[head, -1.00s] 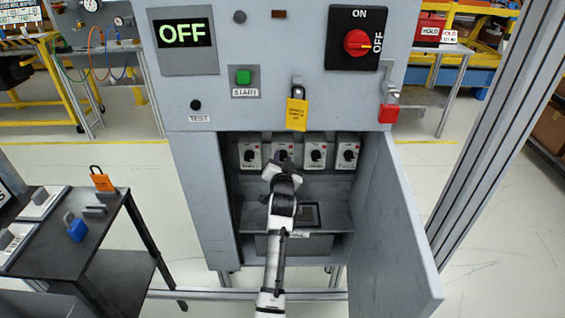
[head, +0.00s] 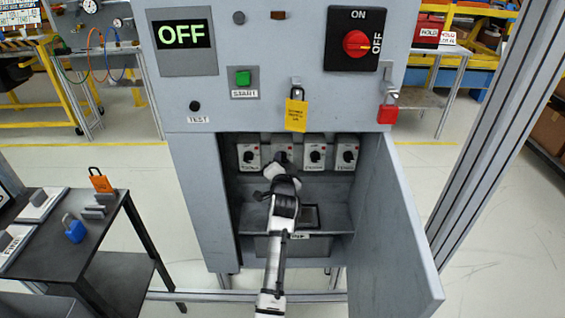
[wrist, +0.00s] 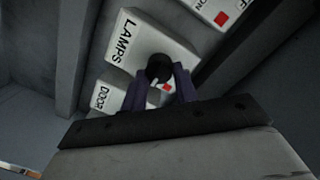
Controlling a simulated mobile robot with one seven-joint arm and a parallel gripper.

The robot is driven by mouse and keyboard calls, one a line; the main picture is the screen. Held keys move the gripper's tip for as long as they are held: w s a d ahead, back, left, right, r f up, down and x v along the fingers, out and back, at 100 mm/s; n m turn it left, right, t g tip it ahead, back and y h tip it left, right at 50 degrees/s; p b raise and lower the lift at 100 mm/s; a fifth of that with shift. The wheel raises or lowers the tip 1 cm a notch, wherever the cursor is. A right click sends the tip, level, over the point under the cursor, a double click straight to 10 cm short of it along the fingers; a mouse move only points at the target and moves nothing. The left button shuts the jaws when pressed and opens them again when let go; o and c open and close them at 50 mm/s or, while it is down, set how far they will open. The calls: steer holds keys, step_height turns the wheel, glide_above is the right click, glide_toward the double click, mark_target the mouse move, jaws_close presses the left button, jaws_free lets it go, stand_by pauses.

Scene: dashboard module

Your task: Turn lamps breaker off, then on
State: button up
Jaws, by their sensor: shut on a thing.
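The lamps breaker is a white box lettered LAMPS (wrist: 125,50) in the wrist view, with a round dark knob (wrist: 159,67). In the head view it appears as the second breaker from the left (head: 282,149), partly hidden by my arm. My gripper (wrist: 161,82) is shut on the knob, with one dark finger on each side of it. In the head view my gripper (head: 277,168) reaches into the open lower compartment. The knob's exact setting is hidden by the fingers.
Other breakers flank it in the row, such as the left one (head: 249,155) and the right one (head: 347,152). The open cabinet door (head: 398,235) stands on the right. A shelf (head: 335,215) lies below. A black table (head: 75,240) stands at the left.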

steer(key=o, duration=1)
steer(key=shift+s, duration=0.15)
steer(key=s, duration=0.4)
steer(key=s+b, duration=0.1)
steer(key=s, duration=0.4)
steer(key=s+r+b, duration=0.1)
steer(key=s, duration=0.3)
steer(key=shift+s, duration=0.3)
